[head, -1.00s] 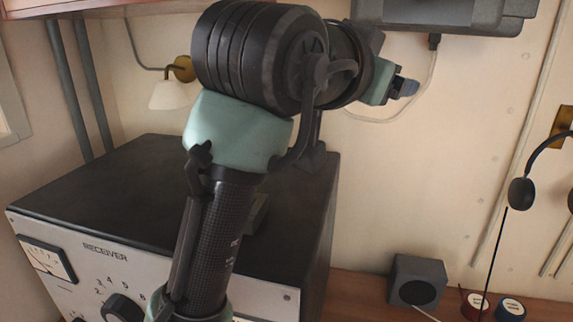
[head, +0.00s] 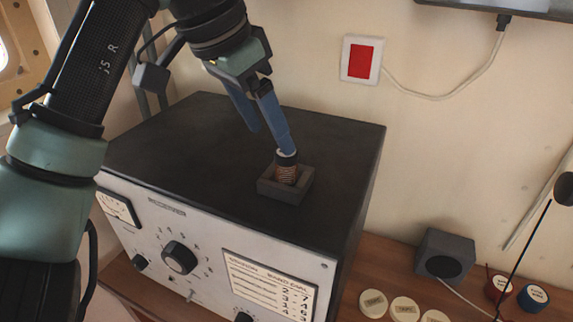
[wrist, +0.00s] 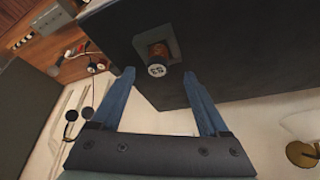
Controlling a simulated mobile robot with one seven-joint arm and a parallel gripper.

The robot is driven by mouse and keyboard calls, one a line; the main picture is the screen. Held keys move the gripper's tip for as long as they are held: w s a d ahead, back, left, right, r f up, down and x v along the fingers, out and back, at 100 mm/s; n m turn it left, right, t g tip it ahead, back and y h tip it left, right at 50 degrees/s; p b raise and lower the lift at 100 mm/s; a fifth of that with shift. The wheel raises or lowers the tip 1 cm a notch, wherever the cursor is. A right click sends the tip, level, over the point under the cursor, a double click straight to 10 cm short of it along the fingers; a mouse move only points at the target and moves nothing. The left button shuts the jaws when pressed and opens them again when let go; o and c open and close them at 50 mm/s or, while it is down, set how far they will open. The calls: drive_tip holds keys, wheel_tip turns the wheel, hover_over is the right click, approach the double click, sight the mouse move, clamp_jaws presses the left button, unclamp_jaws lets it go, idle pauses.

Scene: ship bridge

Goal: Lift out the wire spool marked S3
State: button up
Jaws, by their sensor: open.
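The wire spool (head: 286,174), wound with copper-coloured wire, stands upright in a small grey open box (head: 270,192) on top of the receiver. In the wrist view the pale end of the spool (wrist: 157,68) carries a mark that looks like S3, turned over. My gripper (head: 269,140) points down at the spool with its two blue fingers apart. One fingertip overlaps the spool's top in the head view. In the wrist view the spool's end shows between and just beyond the fingertips of my gripper (wrist: 158,75). I cannot tell whether a finger touches it.
The black-topped receiver (head: 200,150) is otherwise clear on top. On the wooden desk to the right are a grey speaker box (head: 445,256), several pale round discs (head: 404,309), a red spool (head: 498,289) and a blue spool (head: 532,298). A red-panelled wall plate (head: 361,61) is behind.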

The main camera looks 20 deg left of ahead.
sight(282, 156)
drive_tip(key=shift+d+p+x, duration=0.2)
drive_tip(key=shift+p+x, duration=0.8)
drive_tip(key=shift+x, duration=2.15)
clamp_jaws()
